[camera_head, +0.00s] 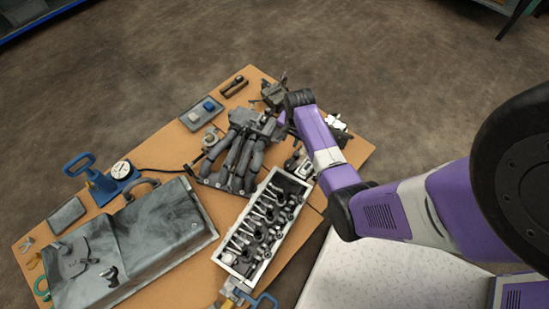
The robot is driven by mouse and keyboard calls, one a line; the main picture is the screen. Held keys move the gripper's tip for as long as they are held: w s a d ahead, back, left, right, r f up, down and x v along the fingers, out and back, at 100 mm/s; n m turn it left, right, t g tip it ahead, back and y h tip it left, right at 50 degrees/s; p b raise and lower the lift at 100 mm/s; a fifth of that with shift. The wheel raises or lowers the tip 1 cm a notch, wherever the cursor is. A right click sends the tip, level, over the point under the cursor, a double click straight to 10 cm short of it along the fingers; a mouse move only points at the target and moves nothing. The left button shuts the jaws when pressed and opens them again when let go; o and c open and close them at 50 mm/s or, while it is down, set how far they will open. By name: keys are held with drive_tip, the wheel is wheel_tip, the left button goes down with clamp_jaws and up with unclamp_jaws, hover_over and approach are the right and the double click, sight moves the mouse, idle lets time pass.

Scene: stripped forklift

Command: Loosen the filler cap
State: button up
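I cannot pick out the filler cap with certainty. A small dark upright fitting (109,274) stands on the large grey metal housing (165,225) at the left of the table; it could be a cap. My purple and white arm reaches in from the right over the table. Its dark wrist is above the back of the table, beside the grey pipe manifold (240,150). My gripper (279,121) is small and partly hidden by the wrist near the manifold's right end. I cannot see whether its fingers are open or hold anything.
An open cylinder head (262,228) lies at the table's front middle. A blue hand pump with a gauge (118,170) stands at the left. A small tray with a blue block (192,122) lies at the back. Several small parts crowd around the manifold. Bare tabletop (190,285) shows in front.

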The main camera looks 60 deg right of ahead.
sight(291, 162)
drive_tip(key=s+a, duration=0.1)
drive_tip(key=s+a+f+m+g+y, duration=0.1)
drive_tip(key=a, duration=0.1)
drive_tip(key=shift+s, duration=0.2)
drive_tip(key=shift+s+a+f, duration=0.15)
drive_tip(key=shift+f, duration=0.05)
wheel_tip(291, 162, down, 8)
drive_tip(key=b, duration=0.4)
drive_tip(key=shift+r, duration=0.25)
clamp_jaws()
